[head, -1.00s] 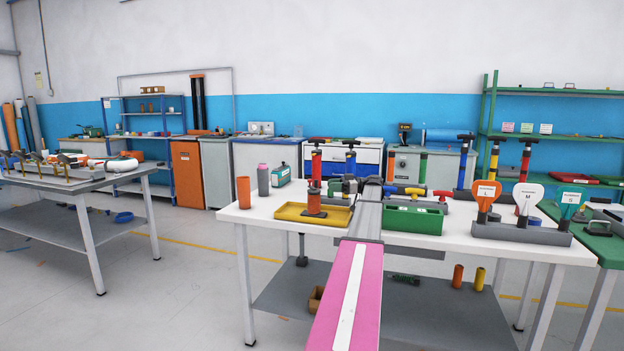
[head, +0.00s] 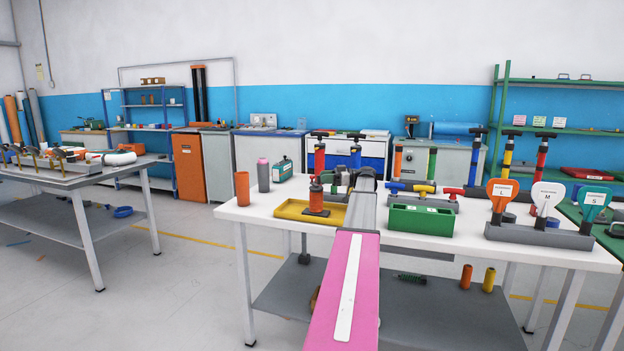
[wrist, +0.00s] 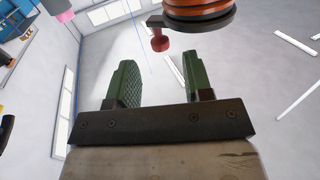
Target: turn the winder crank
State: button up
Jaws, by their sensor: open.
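An orange and black drum (wrist: 200,14), which looks like the winder, is at the top of the wrist view. Its dark crank arm ends in a red knob (wrist: 160,42). My gripper (wrist: 158,78) has its two green fingers spread with nothing between them. The knob shows beyond the fingertips, in line with the gap and apart from both fingers. In the head view an orange and black upright piece (head: 316,199) at the yellow tray (head: 288,211) seems to be the same winder. My arm's end lies just right of it, and the fingers cannot be made out there.
A green box (head: 421,221) stands on the white table (head: 262,222) right of my arm. A grey rack (head: 540,236) with lettered paddles is at the right end. An orange cylinder (head: 242,188) and a grey bottle (head: 263,177) stand at the left. Pumps stand behind the tray.

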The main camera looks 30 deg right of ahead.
aim_at(312, 177)
jog(key=x, duration=0.5)
jog(key=shift+w+a, duration=0.2)
jog(key=shift+a, duration=0.1)
grip_shut()
